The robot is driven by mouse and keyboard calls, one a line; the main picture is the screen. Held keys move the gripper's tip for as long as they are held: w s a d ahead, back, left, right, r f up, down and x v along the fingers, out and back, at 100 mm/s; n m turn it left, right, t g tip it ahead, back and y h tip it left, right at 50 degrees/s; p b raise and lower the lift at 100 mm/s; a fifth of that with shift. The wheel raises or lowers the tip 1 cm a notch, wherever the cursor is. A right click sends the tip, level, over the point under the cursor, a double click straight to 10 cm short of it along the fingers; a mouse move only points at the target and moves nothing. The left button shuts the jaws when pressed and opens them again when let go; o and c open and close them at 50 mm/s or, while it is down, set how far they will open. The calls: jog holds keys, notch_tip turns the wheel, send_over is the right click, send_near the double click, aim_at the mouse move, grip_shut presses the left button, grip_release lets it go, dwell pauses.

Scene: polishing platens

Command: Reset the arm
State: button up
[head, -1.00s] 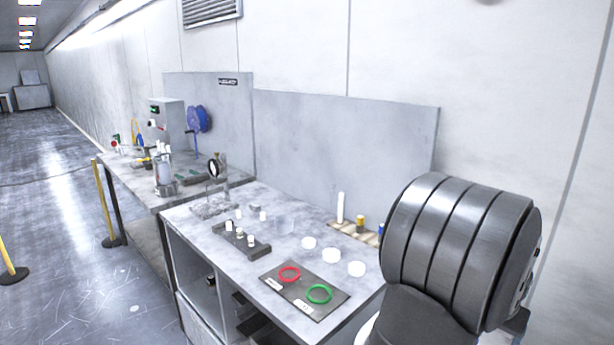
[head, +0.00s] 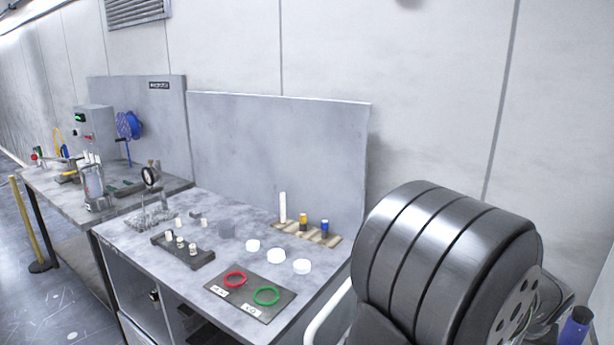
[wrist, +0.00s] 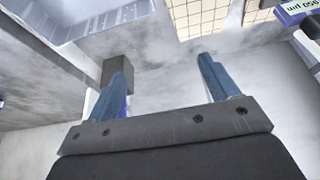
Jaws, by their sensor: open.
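My gripper (wrist: 162,82) shows in the wrist view with its two blue fingers spread apart and nothing between them. Behind the fingers are a pale grey surface and a dark block (wrist: 118,70) near the left finger; I cannot tell whether they touch. In the head view the gripper is not visible. A large dark ribbed cylinder (head: 440,255) fills the right side there and may be part of my arm.
The grey bench (head: 215,300) holds a dark mat (head: 250,303) with a red ring (head: 234,279) and a green ring (head: 266,296), white discs (head: 278,255), a dark rack (head: 183,250) and a wooden holder (head: 307,234). A tall panel (head: 280,150) stands behind.

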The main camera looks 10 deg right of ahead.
jog(key=w+a+f, duration=0.1)
jog(key=w+f, duration=0.6)
jog(key=w, duration=0.4)
jog(key=shift+w+a, duration=0.15)
jog(key=shift+w, duration=0.15)
jog(key=s+d+r, duration=0.1)
jog(key=s+r, duration=0.6)
jog(key=s, duration=0.4)
jog(key=w+a, duration=0.3)
jog(key=w, duration=0.2)
jog(key=shift+w+a, duration=0.3)
jog(key=shift+a, duration=0.05)
jog(key=shift+s+r, duration=0.1)
